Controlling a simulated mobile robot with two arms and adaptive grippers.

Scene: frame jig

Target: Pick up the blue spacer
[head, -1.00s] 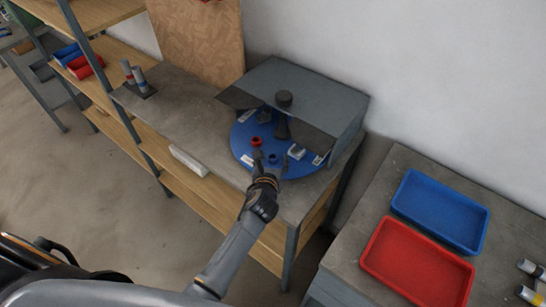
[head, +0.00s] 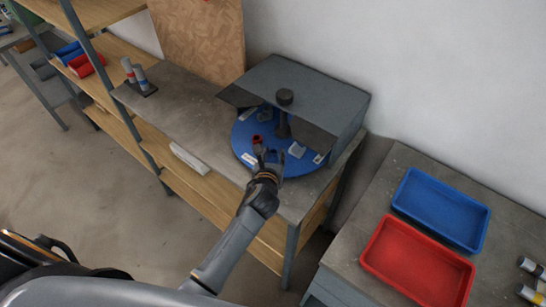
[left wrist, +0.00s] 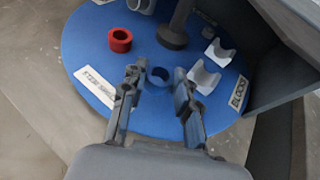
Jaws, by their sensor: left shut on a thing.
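The blue spacer (left wrist: 158,79), a small ring, sits on the blue turntable (left wrist: 75,45) in the left wrist view. My left gripper (head: 269,156) reaches over the near edge of the turntable, and its fingers also show in the left wrist view (left wrist: 160,76). One finger is on each side of the spacer, and the gripper is shut on it. The spacer appears still low at the disc. In the head view the fingers largely hide it. My right gripper is not in view.
A red ring (left wrist: 120,40) stands left of the fingers. Pale curved blocks (left wrist: 203,77) lie close on the right. A grey hood (head: 315,90) covers the turntable's back, around a dark central post (head: 284,112). Blue (head: 440,210) and red (head: 417,262) trays lie on the right bench.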

